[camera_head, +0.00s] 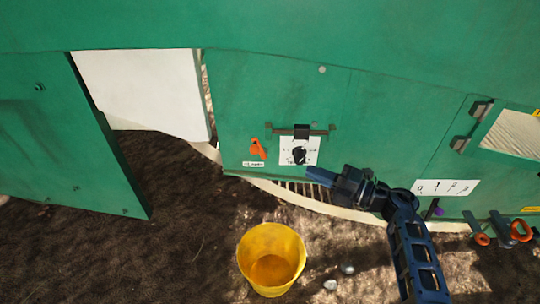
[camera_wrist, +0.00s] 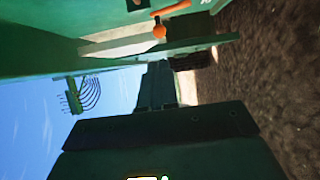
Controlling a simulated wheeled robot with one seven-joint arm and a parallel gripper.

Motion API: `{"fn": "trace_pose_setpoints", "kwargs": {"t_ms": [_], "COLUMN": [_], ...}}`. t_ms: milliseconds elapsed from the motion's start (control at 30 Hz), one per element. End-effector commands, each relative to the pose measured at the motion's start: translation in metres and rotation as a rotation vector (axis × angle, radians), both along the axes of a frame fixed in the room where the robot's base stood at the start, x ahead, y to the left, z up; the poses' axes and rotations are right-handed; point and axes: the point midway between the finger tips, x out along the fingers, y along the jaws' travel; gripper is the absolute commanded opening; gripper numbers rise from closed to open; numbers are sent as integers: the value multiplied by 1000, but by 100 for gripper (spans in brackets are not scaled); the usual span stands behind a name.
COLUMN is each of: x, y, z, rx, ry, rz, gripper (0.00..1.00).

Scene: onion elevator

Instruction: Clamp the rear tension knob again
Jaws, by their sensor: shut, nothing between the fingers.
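No label in view tells me which part is the rear tension knob. A black knob (camera_head: 299,155) sits on a white dial plate (camera_head: 285,145) on the green machine wall. A purple knob (camera_head: 438,211) sits below a white numbered scale (camera_head: 447,187) at the right. My gripper (camera_head: 311,171) is shut and empty, just below and right of the dial plate, apart from both knobs. Its dark fingers also show in the wrist view (camera_wrist: 156,85). There, an orange knob-like part (camera_wrist: 159,31) lies beyond the fingers.
An orange lever (camera_head: 257,149) is left of the dial. Orange-handled parts (camera_head: 521,231) are at the far right. A yellow bucket (camera_head: 271,258) stands on the soil below. A green panel (camera_head: 75,150) stands out at the left. Open soil lies between panel and bucket.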

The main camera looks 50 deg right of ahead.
Motion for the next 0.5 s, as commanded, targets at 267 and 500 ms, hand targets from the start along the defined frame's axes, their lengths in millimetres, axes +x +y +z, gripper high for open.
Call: {"fn": "trace_pose_setpoints", "kwargs": {"t_ms": [267, 500], "x": [14, 58], "y": [3, 11], "z": [0, 0], "rx": [1, 1], "ry": [-1, -2], "rz": [2, 2], "gripper": [0, 0]}}
